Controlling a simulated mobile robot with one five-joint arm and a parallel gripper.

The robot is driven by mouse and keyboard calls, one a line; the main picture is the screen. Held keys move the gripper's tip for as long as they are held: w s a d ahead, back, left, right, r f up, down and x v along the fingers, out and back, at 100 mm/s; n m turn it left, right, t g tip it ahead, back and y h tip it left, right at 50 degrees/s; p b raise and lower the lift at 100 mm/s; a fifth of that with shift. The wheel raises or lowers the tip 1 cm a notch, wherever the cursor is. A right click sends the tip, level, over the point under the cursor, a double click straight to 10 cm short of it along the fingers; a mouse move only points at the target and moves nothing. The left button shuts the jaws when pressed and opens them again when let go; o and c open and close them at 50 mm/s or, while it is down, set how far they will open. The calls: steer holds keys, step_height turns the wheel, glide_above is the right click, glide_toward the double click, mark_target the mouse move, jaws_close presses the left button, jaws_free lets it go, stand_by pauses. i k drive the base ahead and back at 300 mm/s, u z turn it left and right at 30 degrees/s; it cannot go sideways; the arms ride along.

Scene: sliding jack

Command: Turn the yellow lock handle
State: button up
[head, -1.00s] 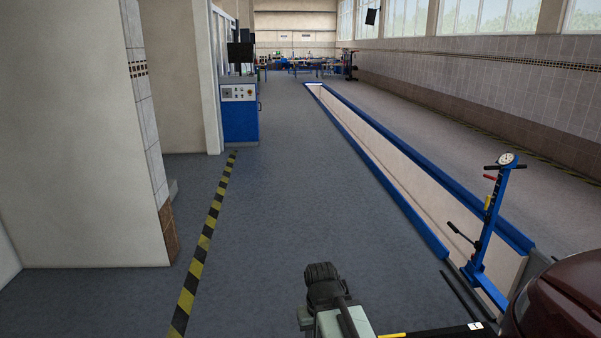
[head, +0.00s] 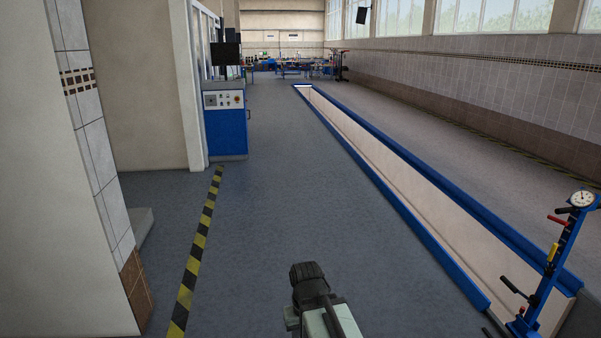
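The blue sliding jack (head: 554,262) stands upright at the right edge of the head view, at the pit. It has a round white gauge at its top, a red grip and black handles. A small yellow part (head: 552,253) shows on its column; I cannot tell whether it is the lock handle. The jack's base is partly cut off by the frame. My arm, pale with a black ribbed end, shows at the bottom middle, well left of the jack and apart from it. No gripper fingers are visible.
A long pit with blue edges (head: 395,190) runs from the jack into the distance. A blue control cabinet (head: 227,132) stands at left. A wall corner (head: 110,200) is near on the left, beside a yellow-black floor stripe (head: 196,255). The grey floor between is clear.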

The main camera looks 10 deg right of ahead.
mark_target(555, 246)
steer(key=i, duration=3)
steer(key=z, duration=2)
steer(key=i, duration=0.5)
steer(key=z, duration=1.3)
steer(key=i, duration=0.4)
